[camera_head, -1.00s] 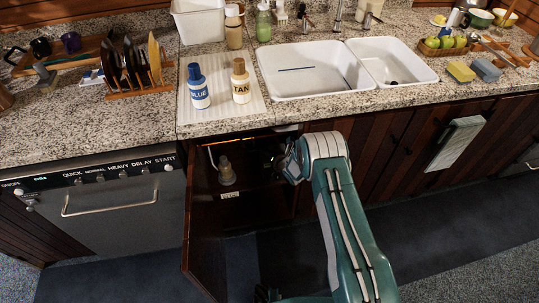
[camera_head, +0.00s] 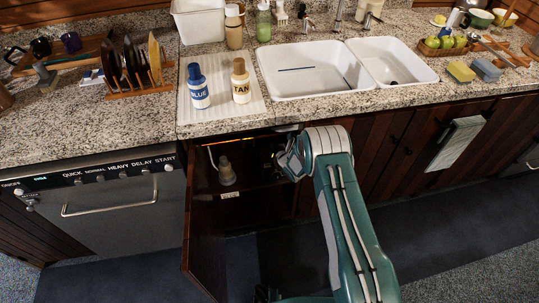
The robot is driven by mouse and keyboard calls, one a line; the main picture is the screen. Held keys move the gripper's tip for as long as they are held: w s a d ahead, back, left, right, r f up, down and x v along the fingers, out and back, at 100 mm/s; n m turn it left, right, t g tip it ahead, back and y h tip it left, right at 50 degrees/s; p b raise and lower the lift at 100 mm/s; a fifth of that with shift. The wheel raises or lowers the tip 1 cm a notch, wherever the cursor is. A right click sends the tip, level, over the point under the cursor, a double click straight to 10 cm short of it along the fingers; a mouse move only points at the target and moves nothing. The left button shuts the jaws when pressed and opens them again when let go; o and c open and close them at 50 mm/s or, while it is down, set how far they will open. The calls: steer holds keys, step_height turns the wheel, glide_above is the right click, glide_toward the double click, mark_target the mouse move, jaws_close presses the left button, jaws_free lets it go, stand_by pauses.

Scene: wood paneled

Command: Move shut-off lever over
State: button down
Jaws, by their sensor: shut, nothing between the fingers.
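My gripper (camera_head: 284,160) is at the end of my green and white arm, just inside the open cabinet under the sink. It looks shut and holds nothing that I can see. The cabinet (camera_head: 262,203) is dark inside, with its door (camera_head: 203,235) swung open on the left. I cannot make out the shut-off lever clearly. Some small pale detail shows in the dark by the gripper's tip, but I cannot tell whether it belongs to the lever. Whether the gripper touches anything is also unclear.
A bottle (camera_head: 226,171) stands inside the cabinet, left of my gripper, with a pale hose or wire above it. The countertop edge (camera_head: 235,126) runs above the opening. A dishwasher (camera_head: 115,215) is left of the door. The dark floor mat at right is clear.

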steer(key=shift+a+r, duration=0.25)
steer(key=shift+r, duration=0.95)
steer(key=shift+s+a+r, duration=0.25)
steer(key=shift+a+r, duration=0.35)
steer(key=shift+r, duration=0.35)
